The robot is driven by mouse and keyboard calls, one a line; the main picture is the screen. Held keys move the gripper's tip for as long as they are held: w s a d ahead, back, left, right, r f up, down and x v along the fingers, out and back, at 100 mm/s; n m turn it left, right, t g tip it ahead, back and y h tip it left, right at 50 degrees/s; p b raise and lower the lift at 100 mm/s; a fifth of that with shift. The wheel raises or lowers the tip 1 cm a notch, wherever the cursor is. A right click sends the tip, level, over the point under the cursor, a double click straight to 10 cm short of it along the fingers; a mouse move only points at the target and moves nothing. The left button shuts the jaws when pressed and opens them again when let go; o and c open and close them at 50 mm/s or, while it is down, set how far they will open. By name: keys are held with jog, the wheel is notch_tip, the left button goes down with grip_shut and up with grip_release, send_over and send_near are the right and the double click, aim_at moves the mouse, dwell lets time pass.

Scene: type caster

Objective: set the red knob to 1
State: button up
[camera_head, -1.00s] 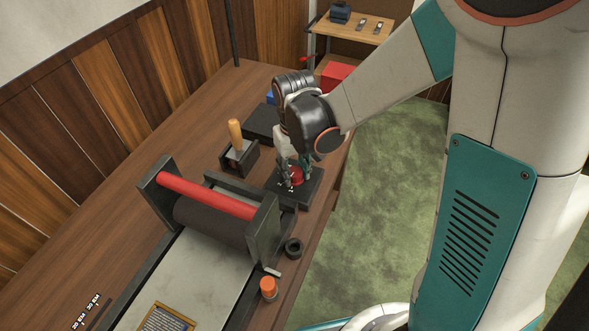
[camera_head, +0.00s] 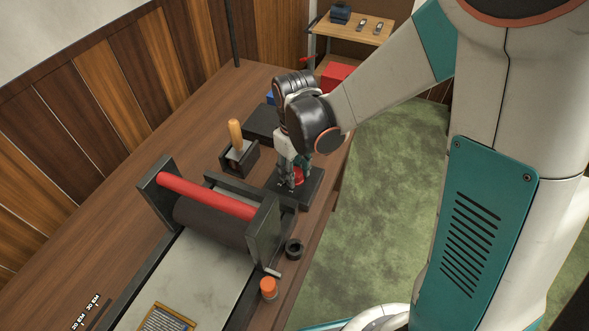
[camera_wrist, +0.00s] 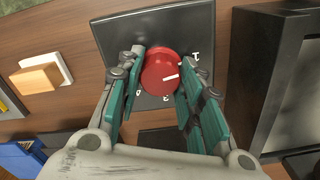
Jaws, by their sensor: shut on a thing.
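The red knob (camera_wrist: 154,71) sits on a dark square plate (camera_wrist: 115,32) in the wrist view. A white 1 shows at the plate's upper right and a 3 below the knob; another mark at lower left is partly covered. The spot to the right of the knob is hidden by a finger. My gripper (camera_wrist: 160,75) is shut on the knob, one teal-padded finger on each side. In the head view the knob (camera_head: 298,178) shows partly behind my gripper (camera_head: 291,178), which points down at the plate.
A press with a red roller bar (camera_head: 205,195) and dark side plates stands close to the left of the knob plate. A block with a wooden-handled tool (camera_head: 236,133) stands behind it.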

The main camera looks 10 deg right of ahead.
jog(key=o, duration=1.1)
jog(key=shift+c, duration=0.2)
jog(key=shift+r, duration=0.1)
notch_tip(320, 180, up, 12)
jog(key=shift+s, duration=0.1)
jog(key=s+d+r+m+t, duration=0.2)
jog(key=s+d+m+t, duration=0.1)
jog(key=s+d, duration=0.2)
jog(key=s+d+r+m+t, duration=0.3)
jog(key=s+d+t, duration=0.1)
jog(key=s, duration=0.3)
jog(key=shift+s+d+r+m, duration=0.3)
jog(key=shift+d+m, duration=0.1)
jog(key=shift+d, duration=0.3)
